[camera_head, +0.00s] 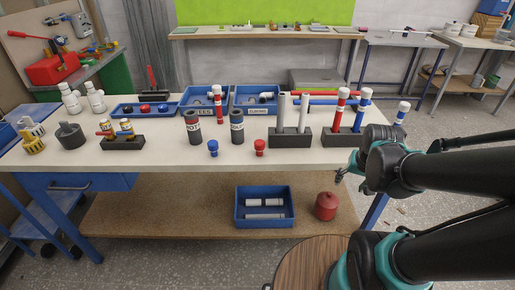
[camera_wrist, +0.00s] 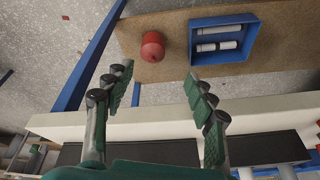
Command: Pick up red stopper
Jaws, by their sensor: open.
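A small red stopper (camera_head: 260,147) stands near the front edge of the white workbench (camera_head: 330,167), right of a similar blue stopper (camera_head: 213,148). My gripper (camera_wrist: 155,85) is open and empty, its two fingers spread apart. In the head view, it is mostly hidden by my arm at the bench's right front corner, well to the right of the red stopper. The wrist view looks down past the bench's front edge, and the red stopper does not show there.
Behind the stoppers stand two dark cups (camera_head: 237,127) and black blocks with upright tubes (camera_head: 290,142). Blue bins (camera_head: 257,113) stand farther back. On the lower shelf (camera_head: 160,215) are a blue tray (camera_head: 264,223) and a red round container (camera_head: 326,206). The bench front around the stoppers is clear.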

